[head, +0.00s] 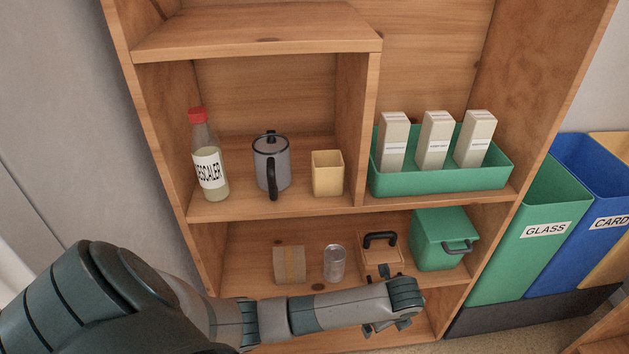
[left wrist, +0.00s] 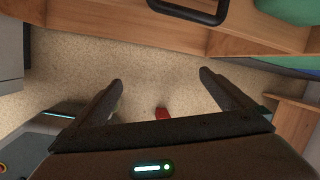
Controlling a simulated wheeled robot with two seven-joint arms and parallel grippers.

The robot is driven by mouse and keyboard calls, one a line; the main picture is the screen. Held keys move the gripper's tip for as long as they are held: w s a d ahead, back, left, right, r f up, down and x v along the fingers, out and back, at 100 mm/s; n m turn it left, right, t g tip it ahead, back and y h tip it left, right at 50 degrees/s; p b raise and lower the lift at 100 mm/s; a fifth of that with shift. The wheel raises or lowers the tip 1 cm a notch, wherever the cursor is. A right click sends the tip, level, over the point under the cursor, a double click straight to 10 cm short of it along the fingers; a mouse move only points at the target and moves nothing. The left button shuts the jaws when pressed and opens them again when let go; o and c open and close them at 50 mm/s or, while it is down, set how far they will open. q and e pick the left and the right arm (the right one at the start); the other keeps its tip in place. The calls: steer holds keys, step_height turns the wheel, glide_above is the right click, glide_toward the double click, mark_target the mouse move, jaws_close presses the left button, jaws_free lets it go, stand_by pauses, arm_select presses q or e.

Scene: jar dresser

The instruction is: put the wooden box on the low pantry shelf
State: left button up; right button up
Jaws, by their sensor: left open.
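The wooden box (head: 381,256) with a dark handle on top stands on the low pantry shelf (head: 345,292), between a glass jar and a green bin. My left forearm and hand cover part of its front. In the left wrist view a dark handle (left wrist: 188,17), which looks like the box's, shows at the top edge. My left gripper (head: 388,326) is in front of the low shelf, near the box and apart from it. My right gripper is out of view.
The low shelf also holds a taped brown package (head: 289,264), a glass jar (head: 334,263) and a green bin (head: 441,238). The shelf above holds a bottle, a kettle, a yellow cup and a green tray (head: 440,180). Recycling bins (head: 530,240) stand at the right.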

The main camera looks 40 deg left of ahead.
arm_select(q)
steer(key=s+d+f+n+h, duration=0.1)
steer(key=s+d+n, duration=0.1)
steer(key=s+n, duration=0.35)
steer(key=s+d+f+n+h, duration=0.1)
steer(key=s+d+n, duration=0.15)
steer(key=s, duration=0.55)
steer(key=s+a+r+n, duration=0.1)
steer(key=s+a+n, duration=0.2)
steer(key=s+n, duration=0.3)
steer(key=s+a+r+n, duration=0.2)
steer(key=s+a+n, duration=0.1)
steer(key=s+n, duration=0.3)
steer(key=shift+s+a+r+t, duration=0.15)
steer(key=shift+s+a+t, duration=0.15)
steer(key=shift+s, duration=0.65)
steer(key=shift+s+d, duration=0.15)
